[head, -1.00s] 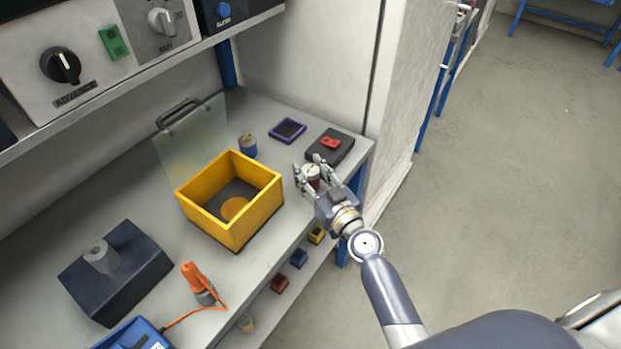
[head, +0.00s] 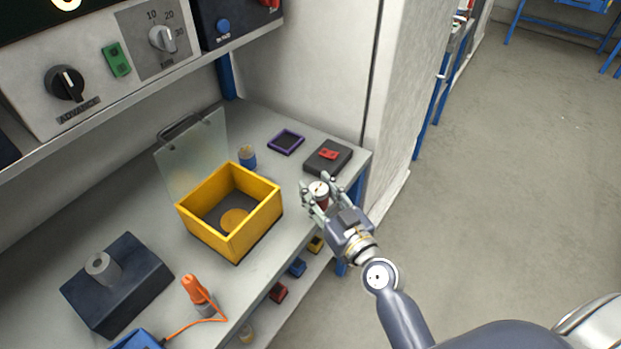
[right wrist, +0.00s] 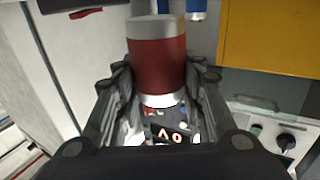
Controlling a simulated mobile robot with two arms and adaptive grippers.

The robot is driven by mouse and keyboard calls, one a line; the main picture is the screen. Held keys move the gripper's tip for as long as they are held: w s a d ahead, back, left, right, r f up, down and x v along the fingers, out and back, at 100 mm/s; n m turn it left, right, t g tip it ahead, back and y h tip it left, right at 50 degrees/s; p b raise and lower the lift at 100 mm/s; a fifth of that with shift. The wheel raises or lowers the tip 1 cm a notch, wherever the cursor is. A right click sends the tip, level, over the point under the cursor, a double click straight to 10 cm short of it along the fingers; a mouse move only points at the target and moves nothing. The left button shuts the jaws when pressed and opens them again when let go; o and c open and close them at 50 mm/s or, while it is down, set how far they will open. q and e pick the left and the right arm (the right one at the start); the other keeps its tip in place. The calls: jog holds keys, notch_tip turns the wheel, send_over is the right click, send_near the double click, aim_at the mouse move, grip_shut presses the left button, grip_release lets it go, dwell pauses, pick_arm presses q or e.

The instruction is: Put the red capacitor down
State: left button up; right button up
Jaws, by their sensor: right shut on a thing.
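The red capacitor (right wrist: 157,62) is a cylinder with a red band and pale ends. My right gripper (head: 319,196) is shut around it near the right front edge of the bench. In the right wrist view the fingers (right wrist: 158,95) stand on both sides of the capacitor. In the head view mostly its pale top (head: 318,188) shows, with a little red below it. I cannot tell whether its base touches the bench. My left gripper is not in view.
A yellow open box (head: 262,215) stands left of my right gripper. Behind are a blue capacitor (head: 247,158), a purple-rimmed tray (head: 286,142) and a dark block with a red piece (head: 328,158). An orange-handled tool (head: 194,288) stands at front left. Bare bench (head: 292,172) lies between.

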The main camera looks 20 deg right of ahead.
jog(key=s+r+m+h, duration=0.1)
jog(key=s+r, duration=0.1)
jog(key=s, duration=0.5)
jog(key=s+d+r+m+h+b, duration=0.1)
jog(key=s+h, duration=0.1)
jog(key=s, duration=0.6)
jog(key=shift+s+d+r, duration=0.15)
jog(key=shift+d+r, duration=0.1)
jog(key=shift+r, duration=0.1)
jog(key=w+a+f+n+y, duration=0.1)
jog(key=w+f+n+y, duration=0.1)
jog(key=w, duration=0.3)
jog(key=shift+w+a+f+y, duration=0.15)
jog(key=shift+w+f+y, duration=0.15)
jog(key=shift+f+y, duration=0.15)
jog(key=w, duration=0.5)
jog(key=w+p, duration=0.1)
jog(key=w, duration=0.3)
jog(key=w+f, duration=0.1)
jog(key=w, duration=0.4)
jog(key=shift+w+a+f+p, duration=0.1)
jog(key=shift+w+a+p, duration=0.1)
jog(key=shift+w+p, duration=0.15)
jog(key=f, duration=0.1)
jog(key=w+f+b, duration=0.1)
jog(key=shift+w+f, duration=0.15)
jog(key=shift+f, duration=0.5)
